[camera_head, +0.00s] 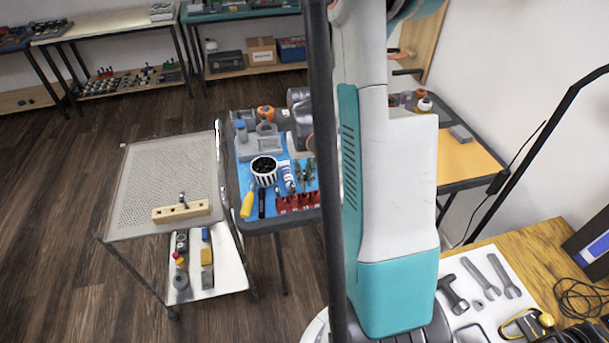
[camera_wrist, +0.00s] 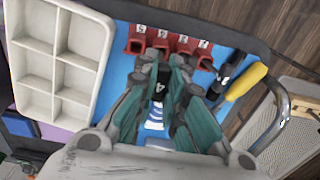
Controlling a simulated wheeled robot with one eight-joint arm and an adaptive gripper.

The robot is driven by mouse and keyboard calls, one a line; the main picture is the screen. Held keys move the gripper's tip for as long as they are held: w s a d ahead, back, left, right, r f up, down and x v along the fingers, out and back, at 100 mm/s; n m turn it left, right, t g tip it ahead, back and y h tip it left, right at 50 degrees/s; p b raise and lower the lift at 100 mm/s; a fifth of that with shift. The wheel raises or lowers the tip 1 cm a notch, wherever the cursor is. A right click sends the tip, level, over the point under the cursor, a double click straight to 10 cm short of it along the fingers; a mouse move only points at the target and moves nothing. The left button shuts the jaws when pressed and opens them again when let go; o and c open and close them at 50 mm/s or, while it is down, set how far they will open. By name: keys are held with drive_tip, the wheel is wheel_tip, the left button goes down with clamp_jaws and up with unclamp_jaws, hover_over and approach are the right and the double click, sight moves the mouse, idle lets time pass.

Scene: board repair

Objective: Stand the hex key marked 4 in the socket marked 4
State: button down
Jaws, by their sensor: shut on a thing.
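In the wrist view, my gripper (camera_wrist: 165,65) has its teal fingers closed around a dark piece bearing a white 4, the hex key (camera_wrist: 160,88). The fingers hide most of the key, and I cannot tell where its lower end is. Red sockets (camera_wrist: 183,45) with white number labels stand in a row just beyond the fingertips. Their numbers are too small to read surely, so I cannot pick out the socket marked 4. The red sockets also show in the head view (camera_head: 295,203), at the blue mat's front edge.
A pale compartment tray (camera_wrist: 60,50) lies left of the fingers. A yellow-handled tool (camera_wrist: 245,80) lies right of the sockets. A blue-and-white striped thing (camera_wrist: 154,118) shows between the fingers. In the head view, a striped cup (camera_head: 264,172) stands on the mat, and a perforated trolley (camera_head: 160,165) stands left.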

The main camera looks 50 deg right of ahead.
sight(305, 193)
drive_tip(key=shift+f+b, duration=0.35)
drive_tip(key=shift+f+b, duration=0.3)
drive_tip(key=shift+f+b, duration=0.3)
idle(0.5)
drive_tip(key=shift+f+b, duration=0.3)
drive_tip(key=shift+f, duration=0.05)
drive_tip(key=shift+f+b, duration=0.6)
idle(0.4)
drive_tip(key=c, duration=1.4)
unclamp_jaws()
drive_tip(key=shift+c, duration=0.2)
drive_tip(key=shift+r, duration=0.1)
